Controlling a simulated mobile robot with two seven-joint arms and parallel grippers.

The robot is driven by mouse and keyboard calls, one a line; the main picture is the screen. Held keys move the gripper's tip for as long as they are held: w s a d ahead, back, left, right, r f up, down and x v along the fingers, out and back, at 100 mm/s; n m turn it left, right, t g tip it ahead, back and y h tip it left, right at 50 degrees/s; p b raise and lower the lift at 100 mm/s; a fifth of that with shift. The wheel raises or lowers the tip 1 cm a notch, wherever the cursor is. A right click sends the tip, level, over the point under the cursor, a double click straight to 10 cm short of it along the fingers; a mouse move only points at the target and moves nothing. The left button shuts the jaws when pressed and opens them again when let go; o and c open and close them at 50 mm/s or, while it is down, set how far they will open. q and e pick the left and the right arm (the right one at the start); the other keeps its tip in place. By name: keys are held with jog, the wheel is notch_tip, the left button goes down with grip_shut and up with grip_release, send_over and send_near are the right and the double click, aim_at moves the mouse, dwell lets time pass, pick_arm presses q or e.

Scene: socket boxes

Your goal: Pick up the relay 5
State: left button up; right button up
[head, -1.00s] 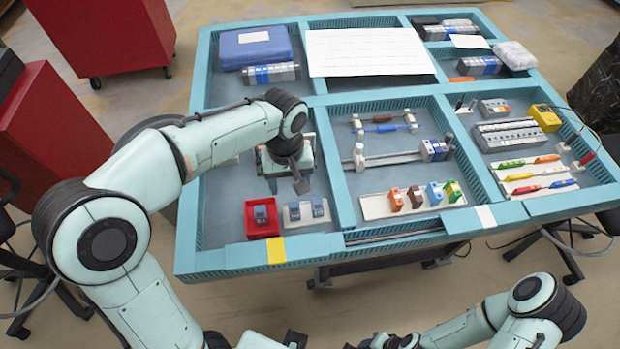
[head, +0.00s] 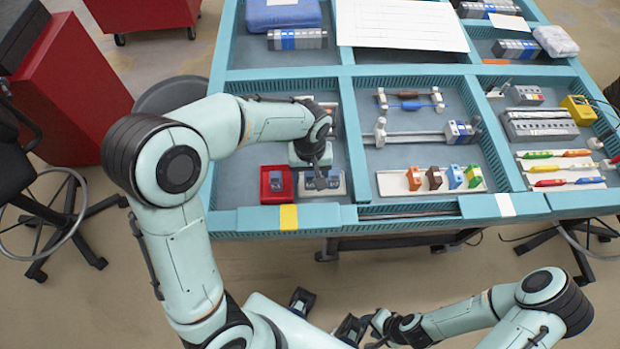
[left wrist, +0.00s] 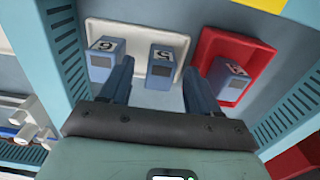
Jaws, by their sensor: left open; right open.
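Relay 5 (left wrist: 165,66) is a small blue-grey block with a white label, on the white tray (left wrist: 142,82) in the left wrist view. My left gripper (left wrist: 158,84) is open, with one finger on each side of relay 5; contact cannot be told. Relay 6 (left wrist: 105,60) stands on the same tray, close to one finger. A third relay (left wrist: 229,78) sits in the red tray (left wrist: 206,45), its label hard to read. In the head view, the left gripper (head: 319,168) is over the white tray (head: 340,190), partly hiding the relays. My right gripper (head: 345,328) is open and empty, low in front of the table.
The table has raised turquoise dividers (head: 356,150) and a front rim (head: 330,216) close to the trays. To the right, a white tray (head: 392,185) holds coloured blocks.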

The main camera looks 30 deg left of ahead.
pick_arm(q)
jog(key=shift+f, duration=0.8)
grip_shut()
pick_arm(e)
jog(key=shift+f, duration=0.1)
pick_arm(q)
jog(key=shift+r, duration=0.2)
